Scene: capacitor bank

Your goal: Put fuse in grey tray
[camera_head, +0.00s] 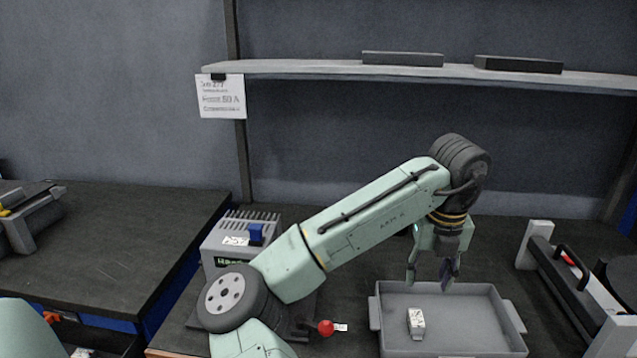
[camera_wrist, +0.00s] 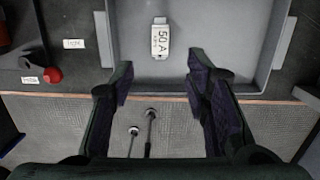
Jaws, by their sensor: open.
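The fuse (camera_head: 416,323) is a small pale block with a dark band, lying on the floor of the grey tray (camera_head: 375,325), left of its middle. In the wrist view the fuse (camera_wrist: 160,40) shows the marking "50 A" and lies in the tray (camera_wrist: 278,45), beyond my fingertips. My gripper (camera_head: 431,277) hangs above the back part of the tray, fingers pointing down, apart from the fuse. In the wrist view my gripper (camera_wrist: 158,82) has its two fingers wide apart with nothing between them.
A red knob (camera_head: 325,327) with a small label is left of the tray. A grey finned unit with a blue switch (camera_head: 255,234) stands behind my arm. A black-handled fixture (camera_head: 575,268) is at the right. A shelf (camera_head: 330,68) runs along the back wall.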

